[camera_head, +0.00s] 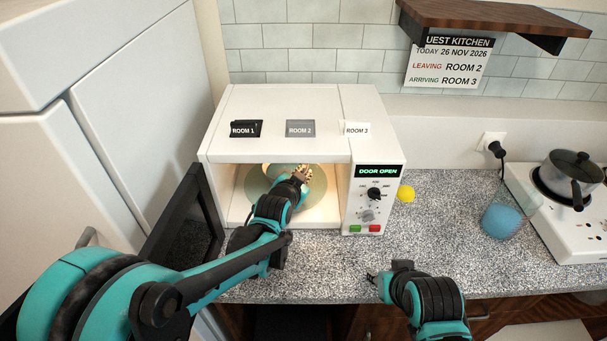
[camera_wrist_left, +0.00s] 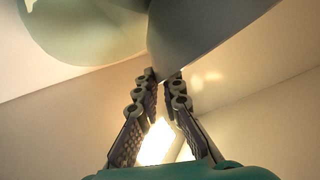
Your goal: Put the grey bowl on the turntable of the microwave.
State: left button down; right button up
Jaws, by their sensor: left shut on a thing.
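The white microwave (camera_head: 223,128) stands on the counter with its dark door (camera_head: 180,225) swung open to the left and its display reading DOOR OPEN. My left gripper (camera_head: 303,174) reaches inside the lit cavity, over the pale green turntable (camera_head: 257,182). In the left wrist view, my left gripper (camera_wrist_left: 162,78) is shut on the edge of the grey bowl (camera_wrist_left: 200,35). The round turntable (camera_wrist_left: 85,30) shows beside it; I cannot tell whether bowl and turntable touch. In the head view the bowl is hard to make out. My right gripper (camera_head: 385,278) is over the front counter, its jaw opening unclear.
Black, grey and white room labels lie on the microwave top. A yellow object (camera_head: 405,193) sits beside the microwave and a blue rounded object (camera_head: 501,221) farther right. A pot (camera_head: 570,172) stands on the stove at right. The counter between is mostly clear.

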pick_arm(q)
jog(key=shift+f, duration=0.1)
pick_arm(e)
jog(key=shift+f, duration=0.1)
pick_arm(q)
jog(key=c, duration=1.7)
grip_release()
